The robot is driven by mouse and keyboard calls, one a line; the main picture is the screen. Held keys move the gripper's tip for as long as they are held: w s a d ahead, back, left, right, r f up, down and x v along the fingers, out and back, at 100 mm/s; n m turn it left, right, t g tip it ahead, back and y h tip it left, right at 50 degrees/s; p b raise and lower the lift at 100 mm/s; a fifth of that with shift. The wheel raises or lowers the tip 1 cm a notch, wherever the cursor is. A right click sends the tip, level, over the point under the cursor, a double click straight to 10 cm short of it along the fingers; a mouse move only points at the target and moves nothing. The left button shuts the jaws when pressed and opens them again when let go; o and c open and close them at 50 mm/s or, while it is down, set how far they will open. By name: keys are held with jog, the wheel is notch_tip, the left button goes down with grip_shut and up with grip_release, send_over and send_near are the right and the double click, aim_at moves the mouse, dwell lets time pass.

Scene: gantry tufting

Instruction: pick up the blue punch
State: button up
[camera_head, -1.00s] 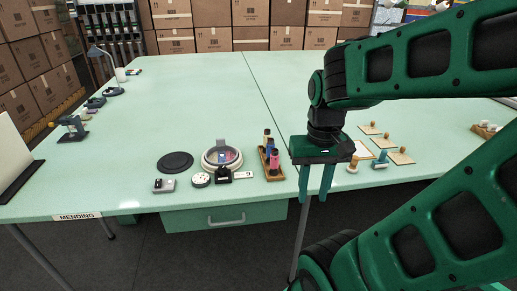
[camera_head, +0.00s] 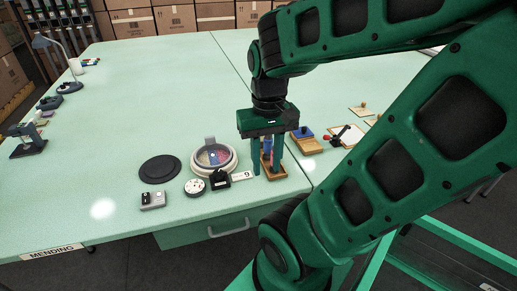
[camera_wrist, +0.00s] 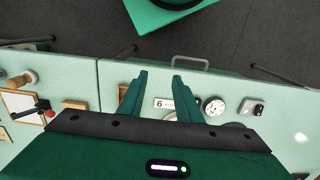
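A small wooden tray (camera_head: 272,174) holds several upright punches near the table's front edge. A blue punch (camera_head: 266,144) shows in it between my fingers, with a pink-red one (camera_head: 267,159) in front. My gripper (camera_head: 268,170) points down over the tray, one finger on each side of the punches in the head view. Its fingers are apart. They also show apart in the wrist view (camera_wrist: 159,80), with no punch clearly visible between them. The gripper body hides part of the tray, and I cannot tell whether a finger touches anything.
Left of the tray are a round glass-topped dish (camera_head: 214,158), a number tag (camera_head: 242,176), a black disc (camera_head: 160,168), a white dial (camera_head: 194,187) and a grey box (camera_head: 152,200). The table's middle is clear.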

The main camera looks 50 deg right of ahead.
jog(key=o, duration=0.3)
jog(key=shift+s+r, duration=0.2)
jog(key=shift+s, duration=0.15)
jog(key=m, duration=1.9)
send_near(267, 140)
jog(key=shift+w+d+f, duration=0.2)
jog(key=shift+w+d, duration=0.15)
jog(key=shift+w+d+f+m, duration=0.1)
jog(key=shift+d+f+m, duration=0.1)
jog(key=shift+m, duration=0.1)
notch_tip(267, 140, down, 4)
jog(key=shift+f, duration=0.25)
jog(key=shift+d+f, duration=0.2)
jog(key=shift+f, duration=2.8)
jog(key=c, duration=0.8)
